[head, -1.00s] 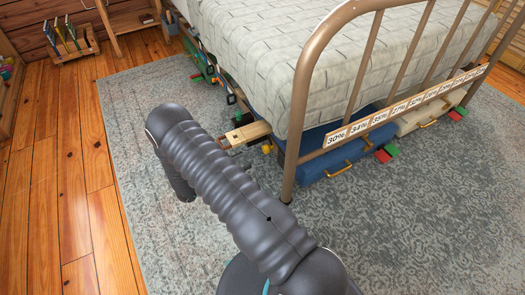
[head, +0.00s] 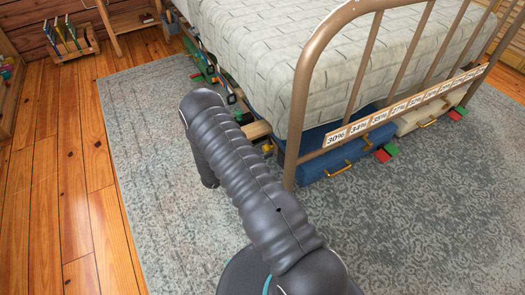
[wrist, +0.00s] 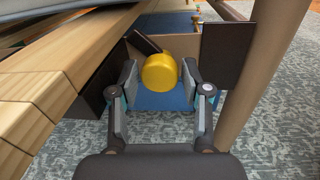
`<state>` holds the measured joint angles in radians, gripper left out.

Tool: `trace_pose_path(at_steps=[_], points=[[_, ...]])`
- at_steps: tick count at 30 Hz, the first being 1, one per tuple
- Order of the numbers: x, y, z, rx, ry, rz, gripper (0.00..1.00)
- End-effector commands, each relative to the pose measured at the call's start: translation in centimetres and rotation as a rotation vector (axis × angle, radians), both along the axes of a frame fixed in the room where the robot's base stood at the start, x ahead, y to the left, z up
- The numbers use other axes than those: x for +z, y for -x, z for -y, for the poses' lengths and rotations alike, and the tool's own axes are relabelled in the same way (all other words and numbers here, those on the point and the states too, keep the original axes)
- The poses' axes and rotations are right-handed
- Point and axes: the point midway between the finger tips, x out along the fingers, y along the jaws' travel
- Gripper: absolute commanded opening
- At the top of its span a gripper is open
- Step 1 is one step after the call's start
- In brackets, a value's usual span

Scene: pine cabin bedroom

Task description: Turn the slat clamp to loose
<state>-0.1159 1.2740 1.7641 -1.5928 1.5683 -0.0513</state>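A round yellow knob (wrist: 160,72), which looks like the slat clamp's knob, sits under the bed's edge beside a wooden slat (wrist: 45,90). A small yellow piece also shows in the head view (head: 267,149) by the bed's near corner. My gripper (wrist: 162,75) is open in the wrist view, with one finger on each side of the knob and small gaps showing. I cannot tell whether the fingertips reach past its face. A dark flat piece (wrist: 146,44) shows behind the knob. In the head view my arm hides the gripper.
The bed's metal post (head: 293,140) stands close to the right of the knob; it also shows in the wrist view (wrist: 252,75). A dark panel (wrist: 222,52) is near the right finger. Blue and pale cases (head: 325,160) lie under the bed. The rug left of the bed is clear.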

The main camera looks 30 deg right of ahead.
Motion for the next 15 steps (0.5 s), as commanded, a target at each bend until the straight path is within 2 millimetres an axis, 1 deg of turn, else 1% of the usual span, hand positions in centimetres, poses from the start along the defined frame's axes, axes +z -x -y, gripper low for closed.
trace_pose_path(at_steps=[1, 4, 5, 11, 15], points=[[0.0, 0.0, -0.01, 0.0, 0.0, 0.0, 0.33], [0.0, 0.0, -0.01, 0.0, 0.0, 0.0, 0.08], [0.01, -0.01, -0.02, 0.0, 0.0, 0.0, 0.04], [-0.04, -0.03, -0.03, 0.0, 0.0, 0.008, 0.04], [-0.17, -0.03, -0.04, 0.001, -0.001, 0.043, 0.04]])
